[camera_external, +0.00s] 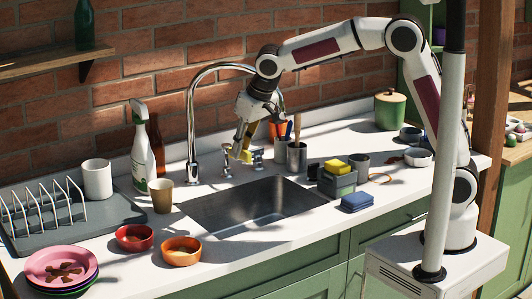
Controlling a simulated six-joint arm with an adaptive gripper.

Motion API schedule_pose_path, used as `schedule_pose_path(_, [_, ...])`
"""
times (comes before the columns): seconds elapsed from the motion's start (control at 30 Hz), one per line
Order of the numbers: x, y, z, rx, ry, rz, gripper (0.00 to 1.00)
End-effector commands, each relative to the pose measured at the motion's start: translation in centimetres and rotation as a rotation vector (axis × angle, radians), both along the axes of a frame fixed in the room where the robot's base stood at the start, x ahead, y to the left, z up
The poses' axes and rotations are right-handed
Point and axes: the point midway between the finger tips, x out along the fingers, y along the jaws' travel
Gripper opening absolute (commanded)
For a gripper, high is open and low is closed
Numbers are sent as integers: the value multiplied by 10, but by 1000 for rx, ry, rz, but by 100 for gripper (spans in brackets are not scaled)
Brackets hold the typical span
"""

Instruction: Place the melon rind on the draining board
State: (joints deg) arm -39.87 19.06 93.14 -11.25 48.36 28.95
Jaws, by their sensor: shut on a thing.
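My gripper (241,147) is above the back left of the sink. It is shut on a small yellow piece (246,157), which looks like the melon rind and is held clear of the counter; the fingers partly hide it. The draining board (122,210) is a flat dark grey board at the left end of the counter, well to the left of my gripper. A white wire rack (42,204) and a white mug (97,178) stand on it.
The tall curved tap (191,110) stands just left of my gripper. A spray bottle (143,155) and a brown cup (161,196) stand between the sink (225,217) and the board. Red (134,238) and orange (181,251) bowls and stacked plates (62,263) are in front.

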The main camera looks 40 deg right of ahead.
Motion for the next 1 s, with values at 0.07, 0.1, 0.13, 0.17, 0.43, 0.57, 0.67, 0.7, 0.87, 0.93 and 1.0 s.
schedule_pose_path(0.07, [2, 21, -5, -1, 1, 48, 0])
schedule_pose_path(0.1, [3, 32, -7, 0, 1, 73, 0])
schedule_pose_path(0.13, [3, 39, -9, 0, 1, 91, 0])
schedule_pose_path(0.17, [3, 47, -11, 0, 1, 110, 0])
schedule_pose_path(0.43, [1, 116, -29, 1, -2, 276, 0])
schedule_pose_path(0.57, [-3, 149, -39, 3, -4, 354, 0])
schedule_pose_path(0.67, [-7, 171, -46, 6, -8, 407, 0])
schedule_pose_path(0.7, [-9, 178, -49, 6, -8, 426, 0])
schedule_pose_path(0.87, [-14, 199, -56, 7, -12, 481, 0])
schedule_pose_path(0.93, [-16, 205, -58, 8, -13, 494, 0])
schedule_pose_path(1.0, [-17, 208, -59, 9, -14, 502, 0])
